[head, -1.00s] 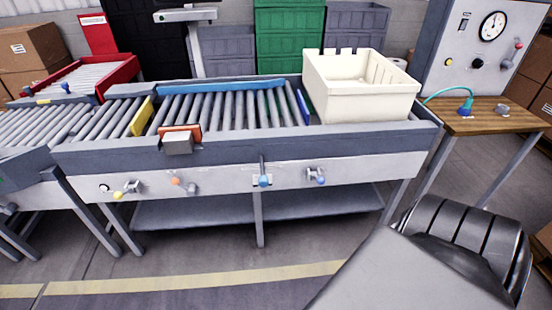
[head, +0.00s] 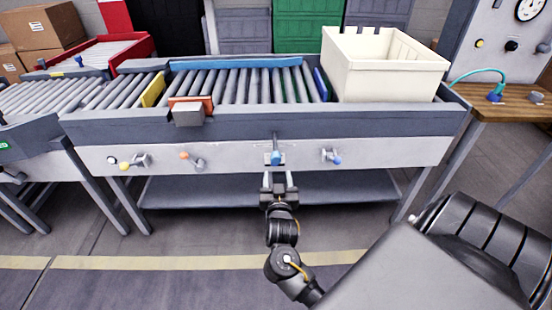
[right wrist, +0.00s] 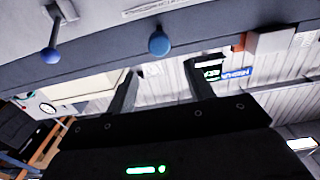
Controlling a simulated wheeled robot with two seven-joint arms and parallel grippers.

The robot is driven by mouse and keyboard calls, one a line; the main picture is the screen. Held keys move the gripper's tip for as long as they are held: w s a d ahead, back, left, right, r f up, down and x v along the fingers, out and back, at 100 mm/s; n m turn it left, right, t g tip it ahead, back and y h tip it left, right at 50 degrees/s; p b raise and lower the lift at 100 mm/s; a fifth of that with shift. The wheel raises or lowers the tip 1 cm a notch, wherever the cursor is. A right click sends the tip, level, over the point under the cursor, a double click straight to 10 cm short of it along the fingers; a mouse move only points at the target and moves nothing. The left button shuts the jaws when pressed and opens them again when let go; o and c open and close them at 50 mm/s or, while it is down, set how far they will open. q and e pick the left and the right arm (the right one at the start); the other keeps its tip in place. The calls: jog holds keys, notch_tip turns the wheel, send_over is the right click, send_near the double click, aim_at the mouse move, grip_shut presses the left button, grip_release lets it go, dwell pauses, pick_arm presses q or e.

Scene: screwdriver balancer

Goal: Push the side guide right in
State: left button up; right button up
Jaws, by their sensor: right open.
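A long blue guide bar (head: 236,63) lies along the far side of the roller conveyor (head: 440,118). On the front panel below, a blue-ended handle (head: 276,157) sits on a small plate near the middle. Which of these is the side guide is not labelled in a way I can read. My right gripper (head: 279,180) is just below this handle, pointing up at it, with its two fingers apart and nothing between them. In the right wrist view, a round blue knob (right wrist: 159,43) shows ahead of the open fingers (right wrist: 162,78), apart from them. My left gripper is out of view.
A cream crate (head: 390,78) stands on the conveyor's right end beside a short blue plate (head: 321,84). More knobs stick out of the panel: a blue-tipped one (head: 334,158) to the right, an orange one (head: 187,156) to the left. A lower shelf (head: 345,190) runs underneath.

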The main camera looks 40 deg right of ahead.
aim_at(276, 160)
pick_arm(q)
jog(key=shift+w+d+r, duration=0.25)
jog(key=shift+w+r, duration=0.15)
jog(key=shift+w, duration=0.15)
pick_arm(e)
jog(key=x, duration=1)
jog(key=shift+w+d, duration=0.25)
jog(key=shift+w, duration=0.05)
jog(key=shift+c, duration=0.2)
grip_shut()
jog(key=shift+w+d+b, duration=0.1)
jog(key=shift+b, duration=0.2)
jog(key=b+x, duration=0.2)
jog(key=x, duration=0.7)
jog(key=shift+w+d+b, duration=0.2)
jog(key=shift+b, duration=0.15)
jog(key=shift+w+d, duration=0.1)
jog(key=shift+w, duration=0.05)
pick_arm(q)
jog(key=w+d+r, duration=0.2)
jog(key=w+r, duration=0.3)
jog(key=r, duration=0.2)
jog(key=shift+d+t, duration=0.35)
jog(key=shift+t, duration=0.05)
pick_arm(e)
jog(key=shift+r, duration=0.2)
